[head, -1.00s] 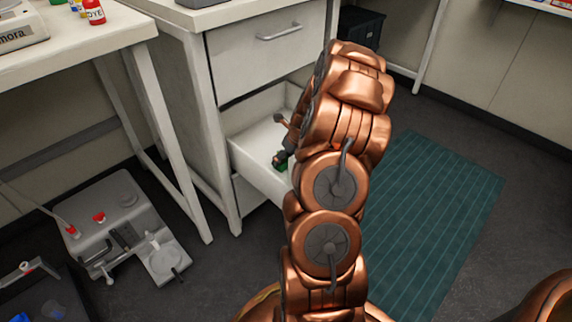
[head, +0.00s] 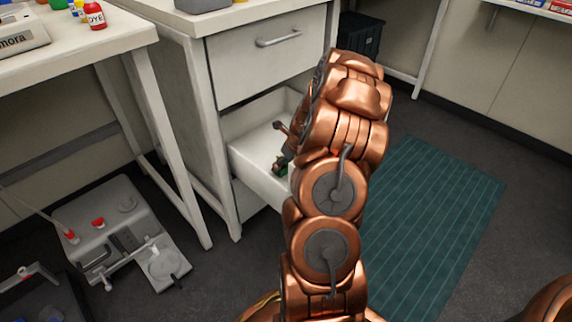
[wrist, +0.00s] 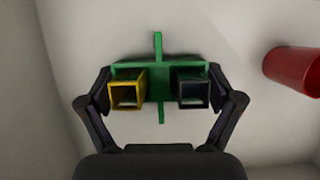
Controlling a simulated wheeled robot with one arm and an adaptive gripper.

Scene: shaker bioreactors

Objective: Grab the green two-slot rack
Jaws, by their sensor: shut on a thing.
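The green two-slot rack (wrist: 158,83) is in the middle of the wrist view, with a yellow square slot on the left and a black square slot on the right. My gripper (wrist: 160,95) is shut on the rack, one finger against each outer side. In the head view, a bit of the rack's green (head: 284,170) shows inside the open drawer (head: 258,176), beside my gripper (head: 282,150). My arm hides most of the rack and gripper there.
A red cylinder (wrist: 295,71) lies to the right of the rack in the wrist view. Pale drawer walls stand close at the left. The closed upper drawer (head: 268,58) is above the open one. A white table (head: 80,50) stands at the left.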

